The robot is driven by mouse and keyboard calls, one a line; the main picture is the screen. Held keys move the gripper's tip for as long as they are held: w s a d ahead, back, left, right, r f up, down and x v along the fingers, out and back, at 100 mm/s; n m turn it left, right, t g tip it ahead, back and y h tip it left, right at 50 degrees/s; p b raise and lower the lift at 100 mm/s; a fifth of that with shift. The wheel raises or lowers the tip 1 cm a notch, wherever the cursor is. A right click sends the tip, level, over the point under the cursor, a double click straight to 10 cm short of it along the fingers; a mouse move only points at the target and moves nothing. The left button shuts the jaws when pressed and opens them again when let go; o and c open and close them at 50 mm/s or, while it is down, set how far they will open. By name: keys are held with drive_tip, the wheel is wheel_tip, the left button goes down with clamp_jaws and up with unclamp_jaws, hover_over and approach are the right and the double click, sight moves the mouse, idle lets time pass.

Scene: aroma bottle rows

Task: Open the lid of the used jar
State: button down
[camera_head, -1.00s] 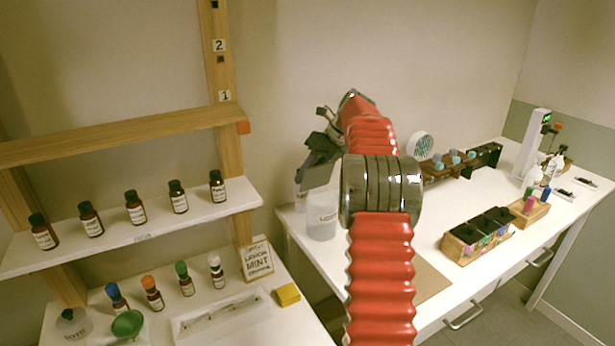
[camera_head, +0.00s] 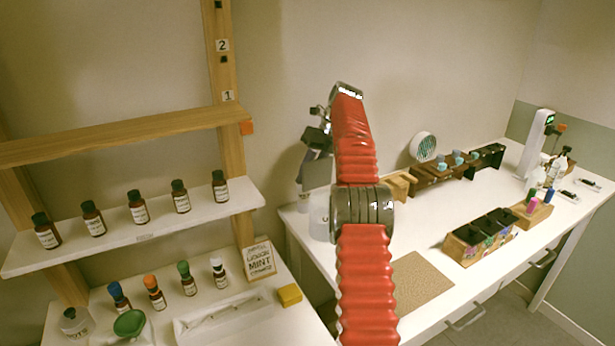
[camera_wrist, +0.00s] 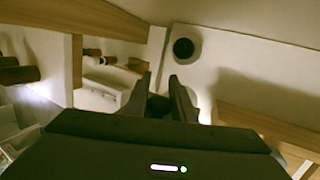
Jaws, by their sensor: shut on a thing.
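The used jar (camera_head: 319,214), a translucent pale container, stands at the back left of the white table, partly hidden behind my arm in the head view. Its grey lid (camera_head: 318,174) stands raised and tilted above the jar's mouth. My gripper (camera_head: 316,137) is above the jar at the lid's upper edge, shut on the lid. The grip itself is hard to see there. In the wrist view my two dark fingers (camera_wrist: 164,92) are close together with a dark piece between them.
Bottles stand on the shelf (camera_head: 145,228) at left, with more below beside a green funnel (camera_head: 129,323). A wooden rack (camera_head: 430,173) and a box with dark compartments (camera_head: 481,237) stand on the table. A brown mat (camera_head: 418,283) lies in front, with clear table around it.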

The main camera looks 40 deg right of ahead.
drive_tip(key=shift+s+f+g, duration=0.2)
drive_tip(key=shift+g, duration=0.2)
idle(0.5)
drive_tip(key=c, duration=1.6)
unclamp_jaws()
drive_tip(key=shift+o, duration=0.2)
drive_tip(key=shift+r, duration=0.1)
